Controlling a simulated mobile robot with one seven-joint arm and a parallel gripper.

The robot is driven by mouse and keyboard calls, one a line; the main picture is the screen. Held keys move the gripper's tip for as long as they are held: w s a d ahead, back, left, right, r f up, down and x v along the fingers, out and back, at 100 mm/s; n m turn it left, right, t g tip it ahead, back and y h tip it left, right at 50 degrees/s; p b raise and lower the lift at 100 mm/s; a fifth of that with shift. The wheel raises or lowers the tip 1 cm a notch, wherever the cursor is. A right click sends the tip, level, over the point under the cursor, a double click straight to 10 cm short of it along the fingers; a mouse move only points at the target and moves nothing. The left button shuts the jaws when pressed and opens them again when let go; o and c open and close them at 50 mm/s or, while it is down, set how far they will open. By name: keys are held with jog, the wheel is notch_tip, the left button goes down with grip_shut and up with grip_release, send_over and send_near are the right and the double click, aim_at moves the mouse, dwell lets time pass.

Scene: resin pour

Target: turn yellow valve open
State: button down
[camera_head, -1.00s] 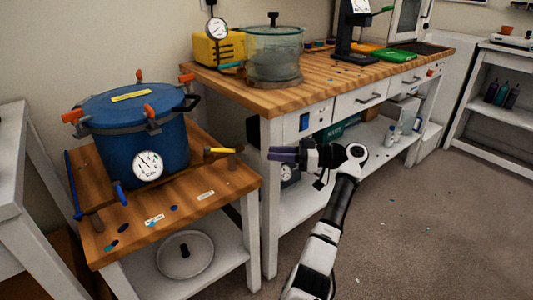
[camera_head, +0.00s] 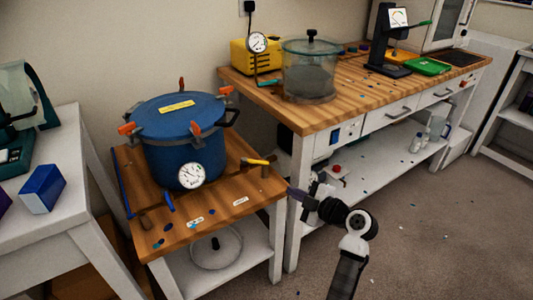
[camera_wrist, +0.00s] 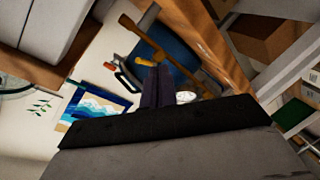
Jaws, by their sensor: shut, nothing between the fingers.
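The yellow valve handle (camera_head: 256,161) sits on a pipe at the right side of the blue pressure pot (camera_head: 180,135), above the small wooden table. My gripper (camera_head: 292,191) is to the right of the valve and slightly lower in the head view, apart from it. Its dark purple fingers are together with nothing between them. In the wrist view the closed fingers (camera_wrist: 157,87) point toward the blue pot (camera_wrist: 180,62), which is partly hidden behind them. A yellow piece shows there too, but I cannot tell which part it is.
The small wooden table (camera_head: 225,225) carries the pot, a blue-handled valve (camera_head: 168,201) and labels. The larger workbench (camera_head: 310,115) holds a glass chamber (camera_head: 310,72) and a yellow pump (camera_head: 245,62). Its front leg stands close to my gripper. Open floor lies at the right.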

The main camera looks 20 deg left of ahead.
jog(key=s+a+r+n+t+p, duration=0.2)
jog(key=s+r+n+p, duration=0.1)
jog(key=s+r, duration=0.25)
jog(key=p, duration=0.3)
send_near(253, 162)
jog(key=s+a, duration=0.1)
jog(key=a, duration=0.2)
jog(key=w, duration=0.1)
jog(key=w+p, duration=0.1)
jog(key=w, duration=0.1)
jog(key=shift+a+f+n+t+h+p, duration=0.2)
jog(key=shift+a+n+t+h+p, duration=0.1)
jog(key=shift+a+h, duration=0.1)
jog(key=shift+w+f, duration=0.2)
jog(key=shift+w, duration=0.3)
jog(key=shift+w+d+f+b, duration=0.1)
jog(key=shift+b, duration=0.2)
jog(key=shift+w+n+b, duration=0.15)
jog(key=shift+n+b, duration=0.15)
jog(key=shift+b, duration=0.65)
jog(key=shift+w+d+g+y+b, duration=0.1)
jog(key=shift+g+y+b, duration=0.25)
jog(key=shift+b, duration=0.35)
